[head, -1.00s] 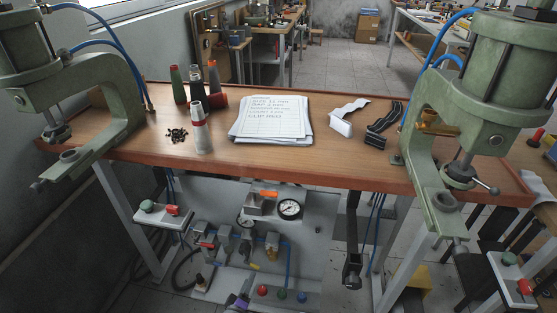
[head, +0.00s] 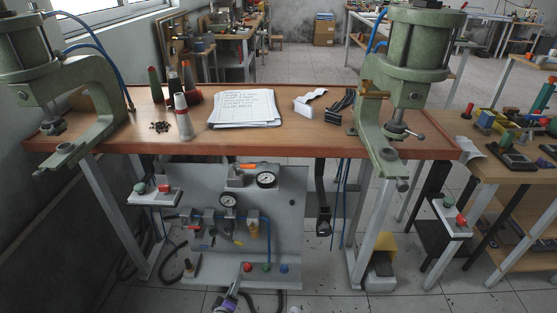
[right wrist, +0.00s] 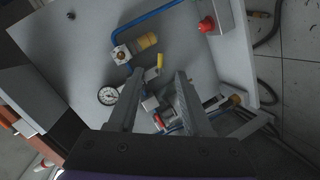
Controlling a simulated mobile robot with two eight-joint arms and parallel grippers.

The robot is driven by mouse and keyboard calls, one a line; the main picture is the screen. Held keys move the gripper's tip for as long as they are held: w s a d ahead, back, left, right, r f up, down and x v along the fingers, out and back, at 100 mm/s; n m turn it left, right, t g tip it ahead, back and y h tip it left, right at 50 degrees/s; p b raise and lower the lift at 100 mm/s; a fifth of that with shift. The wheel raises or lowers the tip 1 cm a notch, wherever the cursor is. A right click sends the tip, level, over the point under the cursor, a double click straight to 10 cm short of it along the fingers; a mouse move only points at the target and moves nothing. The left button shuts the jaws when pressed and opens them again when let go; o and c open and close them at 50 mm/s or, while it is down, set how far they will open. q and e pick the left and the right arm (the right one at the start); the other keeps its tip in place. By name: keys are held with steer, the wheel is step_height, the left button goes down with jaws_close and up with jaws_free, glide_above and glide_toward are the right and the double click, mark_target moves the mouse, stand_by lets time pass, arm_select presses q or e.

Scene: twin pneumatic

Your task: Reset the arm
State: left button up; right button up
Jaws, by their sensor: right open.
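My right gripper (head: 234,288) shows small at the bottom of the head view, in front of the lower part of the grey pneumatic panel (head: 285,205). In the right wrist view its two parallel fingers (right wrist: 160,82) are apart, with nothing held between them. Behind them are the panel's plate (right wrist: 85,45), a pressure gauge (right wrist: 108,95), valves and blue tubing. I cannot tell how far the fingertips are from the fittings.
The wooden bench (head: 225,145) carries a green press at each end, papers (head: 245,108) and bottles. A yellow pedal box (head: 381,262) stands on the floor. A side table (head: 500,165) is at right.

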steer(key=s+d+r+m+g+h, duration=0.1)
steer(key=s+d+r+m+g, duration=0.15)
steer(key=d+r, duration=0.75)
steer(key=s+d+r+m+g+h, duration=0.1)
steer(key=d+r+m+g, duration=0.4)
steer(key=d, duration=0.8)
steer(key=s+d+r+m+g+y, duration=0.1)
steer(key=s+d+r+m+y, duration=0.3)
steer(key=s, duration=0.9)
steer(key=s+d+r+n+g, duration=0.1)
steer(key=s+d, duration=0.5)
steer(key=s, duration=0.7)
arm_select(q)
step_height(320, 180, up, 23)
steer(key=w+t+p, duration=0.1)
steer(key=w+p, duration=0.1)
steer(key=p, duration=1.8)
steer(key=shift+r, duration=0.15)
arm_select(e)
step_height(320, 180, up, 24)
steer(key=w, duration=0.1)
steer(key=shift+a+f+t, duration=0.2)
steer(key=shift+t, duration=0.15)
